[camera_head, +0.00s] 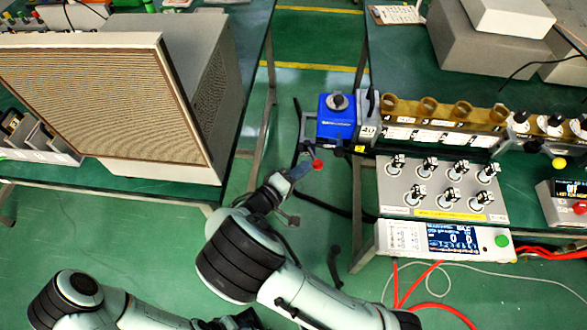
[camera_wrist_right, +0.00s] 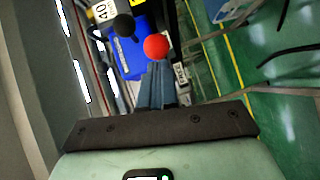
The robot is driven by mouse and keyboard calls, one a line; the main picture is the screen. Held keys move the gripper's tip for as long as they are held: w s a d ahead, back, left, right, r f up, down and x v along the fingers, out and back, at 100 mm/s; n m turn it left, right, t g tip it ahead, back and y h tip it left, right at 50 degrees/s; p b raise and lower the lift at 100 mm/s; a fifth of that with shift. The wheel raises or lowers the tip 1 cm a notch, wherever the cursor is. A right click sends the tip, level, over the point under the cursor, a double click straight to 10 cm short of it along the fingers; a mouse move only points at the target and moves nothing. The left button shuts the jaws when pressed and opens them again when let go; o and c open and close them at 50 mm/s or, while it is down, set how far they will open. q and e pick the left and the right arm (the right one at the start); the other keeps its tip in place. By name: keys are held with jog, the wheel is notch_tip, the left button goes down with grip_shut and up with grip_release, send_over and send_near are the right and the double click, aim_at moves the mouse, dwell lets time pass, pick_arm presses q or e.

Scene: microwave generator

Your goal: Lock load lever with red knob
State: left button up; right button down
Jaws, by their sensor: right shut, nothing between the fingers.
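The red knob (camera_head: 318,165) is a small ball beside the front left corner of the blue unit (camera_head: 340,128). In the right wrist view the red knob (camera_wrist_right: 156,47) sits just beyond my fingertips, in front of the blue unit (camera_wrist_right: 134,58). My right gripper (camera_head: 301,170) is shut and empty, with its fingers pointing at the knob. The fingers (camera_wrist_right: 158,66) look close together in the wrist view; I cannot tell whether they touch the knob. The lever's shaft is mostly hidden. My left arm shows at the bottom left, but its fingers are out of view.
A black ball knob (camera_wrist_right: 123,25) stands near the red one. A row of brown sockets (camera_head: 428,106) and a panel of terminals (camera_head: 440,185) lie to the right. A large mesh-fronted box (camera_head: 110,95) stands left. Green floor lies open between the tables.

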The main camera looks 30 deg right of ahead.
jog(key=shift+d, duration=0.1)
jog(key=shift+s+d, duration=0.5)
jog(key=shift+d, duration=0.25)
jog(key=shift+w+a, duration=0.1)
jog(key=w+v, duration=0.1)
jog(key=v, duration=1.2)
jog(key=shift+w+a, duration=0.3)
jog(key=shift+a, duration=0.25)
jog(key=shift+r, duration=0.15)
